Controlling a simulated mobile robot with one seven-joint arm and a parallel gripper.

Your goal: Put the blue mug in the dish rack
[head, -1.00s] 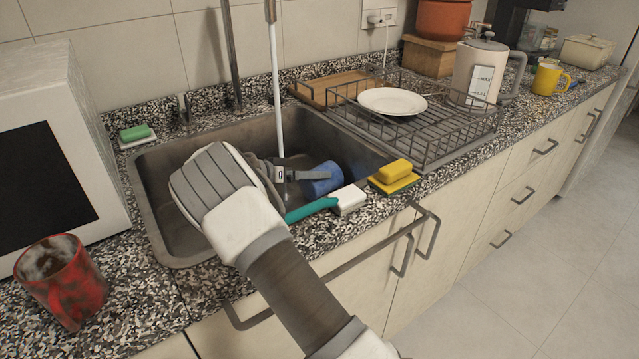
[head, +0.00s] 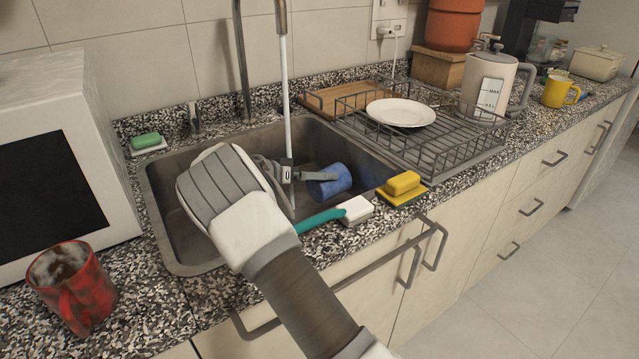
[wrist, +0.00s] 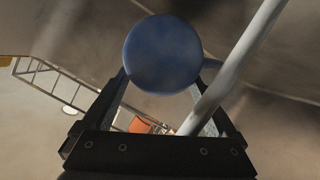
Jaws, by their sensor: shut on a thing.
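The blue mug (head: 330,181) is in the sink (head: 172,240), lying tilted on its side in the head view. My gripper (head: 316,176) is shut on it, with a finger showing against the mug. In the wrist view the round blue mug (wrist: 163,54) sits between the fingertips of my gripper (wrist: 165,80). The dish rack (head: 440,152) is a dark wire rack on the counter to the right of the sink. A white plate (head: 401,112) is in it.
A teal-handled brush (head: 322,219) and a yellow sponge (head: 403,184) lie on the front counter edge. A kettle (head: 484,85) stands at the rack's far right. A red mug (head: 72,285) is at left.

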